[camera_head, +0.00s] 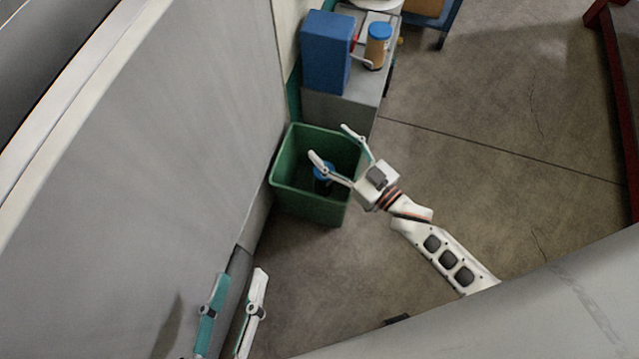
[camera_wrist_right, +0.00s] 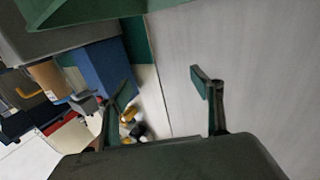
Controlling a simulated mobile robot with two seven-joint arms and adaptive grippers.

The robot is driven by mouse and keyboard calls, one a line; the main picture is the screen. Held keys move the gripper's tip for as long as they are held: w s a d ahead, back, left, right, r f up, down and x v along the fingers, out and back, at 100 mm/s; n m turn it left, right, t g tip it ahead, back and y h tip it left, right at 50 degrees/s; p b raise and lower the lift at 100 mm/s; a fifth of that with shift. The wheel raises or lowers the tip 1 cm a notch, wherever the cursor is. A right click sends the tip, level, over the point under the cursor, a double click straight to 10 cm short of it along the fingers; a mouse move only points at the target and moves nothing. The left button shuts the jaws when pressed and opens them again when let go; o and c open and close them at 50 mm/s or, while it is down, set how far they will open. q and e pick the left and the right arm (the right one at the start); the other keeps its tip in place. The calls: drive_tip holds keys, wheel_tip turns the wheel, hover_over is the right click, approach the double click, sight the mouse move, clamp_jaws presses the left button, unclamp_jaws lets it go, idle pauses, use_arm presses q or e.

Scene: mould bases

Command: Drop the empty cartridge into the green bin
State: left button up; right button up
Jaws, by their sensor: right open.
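The green bin (camera_head: 312,207) stands on the floor against the grey wall panel. A blue round-topped thing (camera_head: 322,182), which looks like a cartridge's cap end, is inside the bin; its lower part is hidden. My right gripper (camera_head: 328,142) is open and empty, with its fingers over the bin. In the right wrist view its fingers (camera_wrist_right: 165,95) are wide apart with nothing between them, and the green bin's edge (camera_wrist_right: 100,12) shows at the top. My left gripper (camera_head: 240,277) is at the lower left, its fingers apart with nothing seen between them.
A brown cartridge with a blue cap (camera_head: 377,47) stands on a grey cabinet (camera_head: 345,110) behind the bin, beside a blue box (camera_head: 326,52). The grey wall panel (camera_head: 150,150) borders the left. Concrete floor (camera_head: 480,130) to the right is clear. A red frame (camera_head: 622,100) stands far right.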

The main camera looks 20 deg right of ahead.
drive_tip(key=v, duration=0.8)
drive_tip(key=shift+s+d, duration=0.15)
drive_tip(key=shift+s, duration=0.1)
